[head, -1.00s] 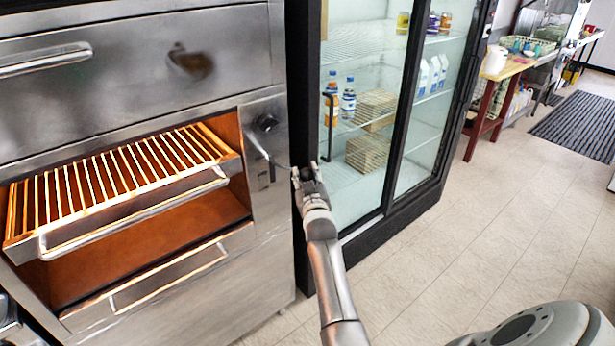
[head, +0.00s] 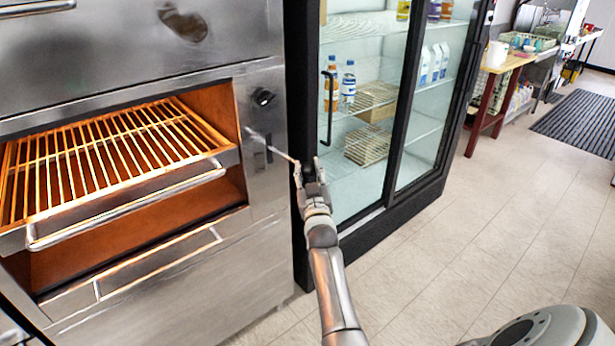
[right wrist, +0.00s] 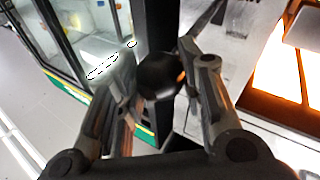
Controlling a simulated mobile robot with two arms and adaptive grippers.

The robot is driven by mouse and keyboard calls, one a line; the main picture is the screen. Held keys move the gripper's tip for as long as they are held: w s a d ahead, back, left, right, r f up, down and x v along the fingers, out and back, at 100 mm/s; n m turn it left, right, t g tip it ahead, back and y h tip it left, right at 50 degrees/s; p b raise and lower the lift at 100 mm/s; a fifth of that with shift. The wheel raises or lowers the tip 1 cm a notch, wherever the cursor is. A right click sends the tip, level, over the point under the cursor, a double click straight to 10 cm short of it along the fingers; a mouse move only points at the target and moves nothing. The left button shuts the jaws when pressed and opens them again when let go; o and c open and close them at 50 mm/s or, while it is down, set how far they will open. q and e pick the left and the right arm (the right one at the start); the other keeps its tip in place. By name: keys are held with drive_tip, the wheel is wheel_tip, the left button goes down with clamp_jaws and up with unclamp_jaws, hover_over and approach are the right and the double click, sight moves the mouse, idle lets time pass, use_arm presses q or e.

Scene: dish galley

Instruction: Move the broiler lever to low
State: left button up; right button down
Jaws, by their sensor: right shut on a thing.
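The broiler (head: 150,285) is a steel unit on the left, with a glowing wire rack. Its lever (head: 279,152) is a thin rod at the right-hand control panel, slanting down and right to my right gripper (head: 308,170). In the right wrist view my right gripper (right wrist: 163,72) is shut on the lever's dark round knob (right wrist: 158,78), which sits between the two fingers. The fingers hide part of the lever's end in the head view. No low marking is legible. My left gripper is not in view.
A black dial (head: 262,97) sits on the panel above the lever. A glass-door fridge (head: 385,205) stands close behind and right of my right gripper. The tiled floor (head: 480,240) to the right is clear, up to a wooden table (head: 505,66).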

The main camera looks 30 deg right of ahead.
wheel_tip(320, 180, down, 11)
drive_tip(key=w+m+b, duration=0.1)
drive_tip(key=b, duration=1)
drive_tip(key=shift+w+t+h, duration=0.15)
drive_tip(key=shift+t+h, duration=0.25)
drive_tip(key=shift+f, duration=0.2)
drive_tip(key=c, duration=1.3)
unclamp_jaws()
drive_tip(key=o, duration=0.4)
drive_tip(key=shift+w+f, duration=0.15)
drive_tip(key=shift+w, duration=0.05)
drive_tip(key=shift+c, duration=0.2)
drive_tip(key=shift+s+r, duration=0.1)
drive_tip(key=shift+r, duration=0.1)
drive_tip(key=v, duration=0.7)
drive_tip(key=shift+s+f, duration=0.15)
drive_tip(key=shift+s, duration=0.1)
